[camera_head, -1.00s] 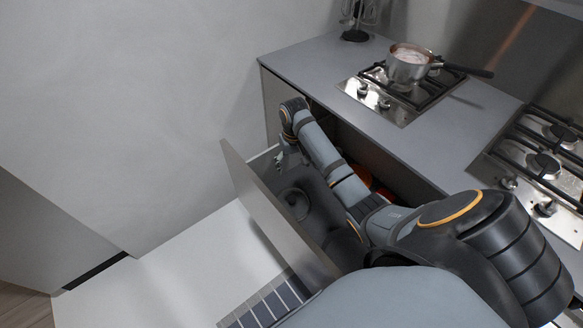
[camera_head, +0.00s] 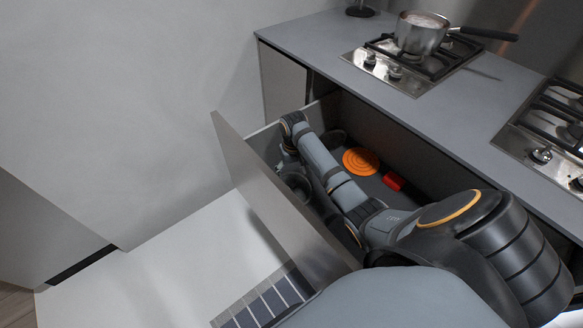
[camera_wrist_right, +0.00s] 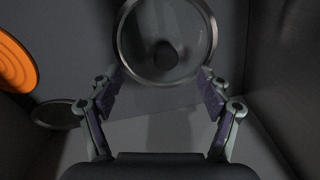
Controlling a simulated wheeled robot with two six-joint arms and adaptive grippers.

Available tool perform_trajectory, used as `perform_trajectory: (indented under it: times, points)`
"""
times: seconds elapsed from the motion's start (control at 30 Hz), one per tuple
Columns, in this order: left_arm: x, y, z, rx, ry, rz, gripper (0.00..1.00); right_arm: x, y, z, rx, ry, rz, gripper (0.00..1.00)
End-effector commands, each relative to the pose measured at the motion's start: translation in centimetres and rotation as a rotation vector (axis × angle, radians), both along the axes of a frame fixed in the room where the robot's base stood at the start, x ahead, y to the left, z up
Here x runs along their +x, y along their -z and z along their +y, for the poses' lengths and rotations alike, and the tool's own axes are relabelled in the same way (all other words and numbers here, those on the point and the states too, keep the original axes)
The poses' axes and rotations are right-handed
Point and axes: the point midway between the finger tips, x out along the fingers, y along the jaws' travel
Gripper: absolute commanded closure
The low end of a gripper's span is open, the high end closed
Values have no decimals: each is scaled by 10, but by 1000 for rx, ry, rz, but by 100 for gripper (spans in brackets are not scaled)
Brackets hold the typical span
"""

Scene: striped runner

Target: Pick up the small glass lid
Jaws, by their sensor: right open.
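The small glass lid (camera_wrist_right: 140,55) is a clear disc with a metal rim and a dark round knob, seen in the right wrist view at the top middle. My right gripper (camera_wrist_right: 160,82) is open, with one finger on each side of the lid's near edge. Nothing shows as gripped, and I cannot tell whether the fingers touch the rim. In the head view my right gripper (camera_head: 289,155) is down inside the open drawer, mostly hidden by my arm. A dark round item (camera_head: 296,184) lies near it; I cannot tell if it is the lid. My left gripper is out of view.
The drawer front (camera_head: 265,195) stands pulled out and its walls are close around my arm. An orange round mat (camera_head: 361,160) and a red item (camera_head: 393,181) lie in the drawer. A saucepan (camera_head: 421,33) stands on the hob above. Another dark ring (camera_wrist_right: 58,114) lies beside the gripper.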

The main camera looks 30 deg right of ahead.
Motion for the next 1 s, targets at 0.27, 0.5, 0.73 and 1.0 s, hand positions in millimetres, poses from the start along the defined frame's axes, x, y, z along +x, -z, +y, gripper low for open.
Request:
perform_trajectory:
  times: [0.27, 0.5, 0.73, 1.0]
  points:
    - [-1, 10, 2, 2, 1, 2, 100, -1, 36, 9, 2, 0, 3, 22]
    - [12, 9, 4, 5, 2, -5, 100, 0, 52, 8, 0, 0, -1, 22]
    - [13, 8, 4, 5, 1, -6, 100, 0, 52, 8, 0, 0, 0, 34]
    - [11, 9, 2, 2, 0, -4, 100, -1, 52, 8, 0, 0, 0, 71]
